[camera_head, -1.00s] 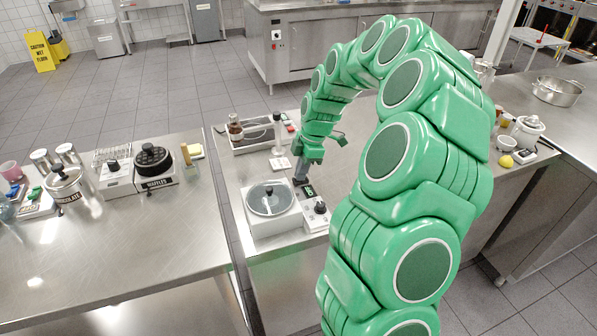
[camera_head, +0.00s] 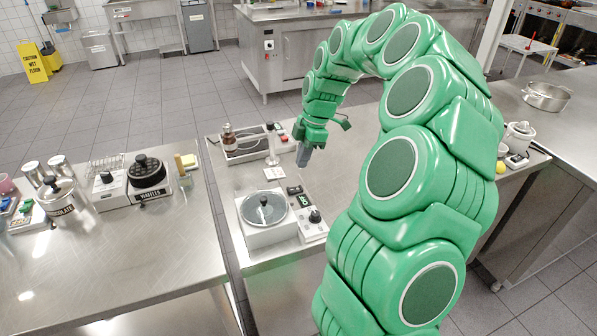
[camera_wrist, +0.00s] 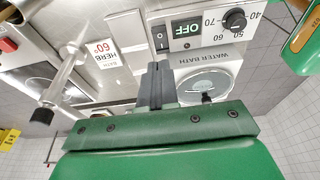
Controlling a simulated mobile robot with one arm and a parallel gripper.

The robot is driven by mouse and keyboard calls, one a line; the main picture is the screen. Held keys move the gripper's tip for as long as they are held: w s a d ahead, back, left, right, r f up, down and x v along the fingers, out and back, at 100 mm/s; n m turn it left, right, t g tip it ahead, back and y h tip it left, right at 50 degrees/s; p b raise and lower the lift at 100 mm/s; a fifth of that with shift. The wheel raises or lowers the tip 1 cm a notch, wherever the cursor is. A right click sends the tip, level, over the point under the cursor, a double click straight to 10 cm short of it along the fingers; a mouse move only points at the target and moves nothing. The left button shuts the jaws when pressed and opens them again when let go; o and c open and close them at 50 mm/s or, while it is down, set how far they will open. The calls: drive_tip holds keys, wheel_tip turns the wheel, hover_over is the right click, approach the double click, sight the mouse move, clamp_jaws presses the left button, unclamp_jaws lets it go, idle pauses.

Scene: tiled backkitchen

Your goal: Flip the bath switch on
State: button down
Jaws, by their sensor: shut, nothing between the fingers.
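The white water bath (camera_head: 262,232) with a round clear lid stands on the steel table. In the wrist view, where it appears upside down, its lid (camera_wrist: 209,84) shows with the WATER BATH label. Its control panel holds a dark rocker switch (camera_wrist: 159,36), a green display (camera_wrist: 187,29) reading OFF and a black dial (camera_wrist: 234,20). The panel's display (camera_head: 303,200) and dial (camera_head: 315,215) also show in the head view. My gripper (camera_head: 303,157) is shut and empty, above and behind the panel. In the wrist view its fingertips (camera_wrist: 155,70) point toward the switch, apart from it.
A stand with a HERB BATH 60° card (camera_wrist: 104,48) is beside the bath. A tray with a brown bottle (camera_head: 229,138) lies behind it. A waffle maker (camera_head: 147,172) is on the left table. The steel to the panel's right is mostly clear.

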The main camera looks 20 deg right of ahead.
drive_tip(key=v, duration=0.6)
drive_tip(key=shift+d, duration=0.25)
drive_tip(key=shift+s+a+r+y, duration=0.1)
drive_tip(key=shift+a+r+y, duration=0.2)
drive_tip(key=shift+a+y, duration=0.3)
approach(289, 189)
drive_tip(key=x, duration=0.5)
drive_tip(key=shift+a+f, duration=0.15)
drive_tip(key=shift+a, duration=0.1)
drive_tip(key=shift+f, duration=0.65)
drive_tip(key=shift+a, duration=0.1)
